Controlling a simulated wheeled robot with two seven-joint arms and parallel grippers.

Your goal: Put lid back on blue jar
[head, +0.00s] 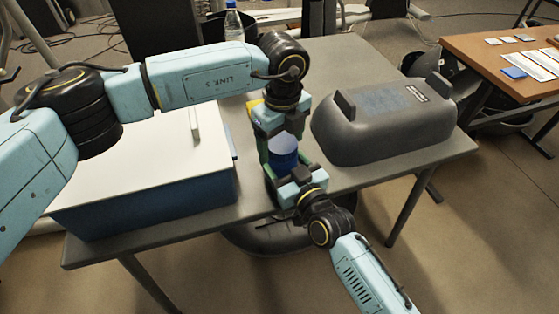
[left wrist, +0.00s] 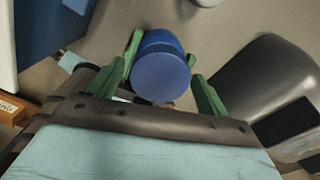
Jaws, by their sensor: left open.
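The blue jar (head: 284,161) stands near the table's front edge, between the two grippers. A pale area shows above its blue part in the head view; I cannot tell whether this is the lid. In the left wrist view a round blue cap-like piece with a ridged rim (left wrist: 160,72) lies between the green fingers. My left gripper (head: 281,146) points down over the jar from above and is open around this piece. My right gripper (head: 290,172) reaches in from the front, low at the jar. Its fingers are partly hidden, so its grip is unclear.
A blue box with a white top (head: 150,205) fills the table's left side. A dark grey upturned tub (head: 385,125) stands on the right. A bottle (head: 233,22) is at the back. An orange-brown table (head: 480,60) with cards stands at the far right.

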